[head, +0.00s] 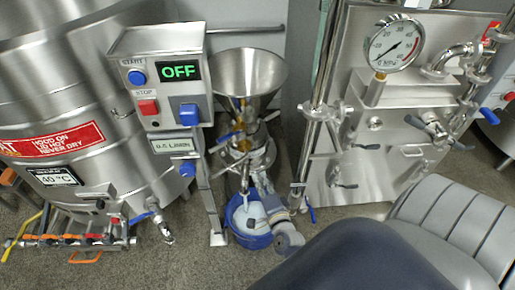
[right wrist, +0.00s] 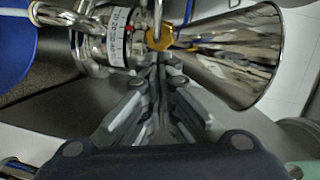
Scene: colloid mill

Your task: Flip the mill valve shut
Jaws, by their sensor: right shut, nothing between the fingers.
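The colloid mill stands in the head view with a steel hopper (head: 250,75) above its metal body (head: 246,158). Yellow-orange parts (head: 241,127) show below the hopper. In the right wrist view a yellow-orange fitting (right wrist: 160,38) sits between the hopper cone (right wrist: 235,50) and a ring with a printed scale (right wrist: 118,38). My right gripper (head: 262,184) is at the mill's lower front, above a blue bucket. In the wrist view its fingertips (right wrist: 156,62) are together and empty, just short of the fitting; contact cannot be told. My left gripper is out of view.
A control box (head: 165,85) reading OFF stands left of the mill on a post. The blue bucket (head: 238,240) is on the floor below. A steel tank (head: 60,110) is at left, a panel with a gauge (head: 393,43) at right.

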